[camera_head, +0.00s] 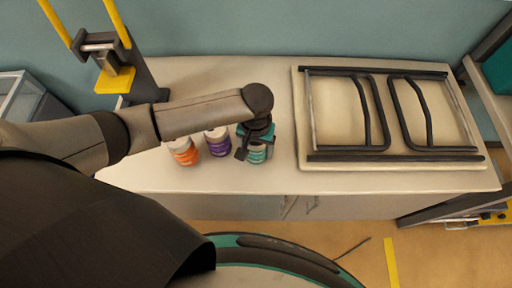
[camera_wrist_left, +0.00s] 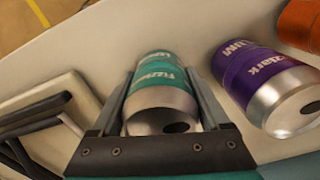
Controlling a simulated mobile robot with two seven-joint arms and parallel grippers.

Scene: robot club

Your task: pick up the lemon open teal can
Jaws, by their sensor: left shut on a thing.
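The teal can (camera_head: 257,153) stands on the white cabinet top in the head view, partly hidden by my left gripper (camera_head: 256,146). In the left wrist view the teal can (camera_wrist_left: 160,92) lies between the two fingers of my left gripper (camera_wrist_left: 167,100), which is shut on it. Its end with a dark opening faces the wrist camera. I cannot tell whether the can touches the cabinet top. My right gripper is in neither view.
A purple can (camera_head: 217,142) and an orange can (camera_head: 184,151) stand just left of the teal one. A pale panel with black frames (camera_head: 300,130) lies to the right on the cabinet top (camera_head: 240,183). A yellow-and-black device (camera_head: 115,79) stands at the back left.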

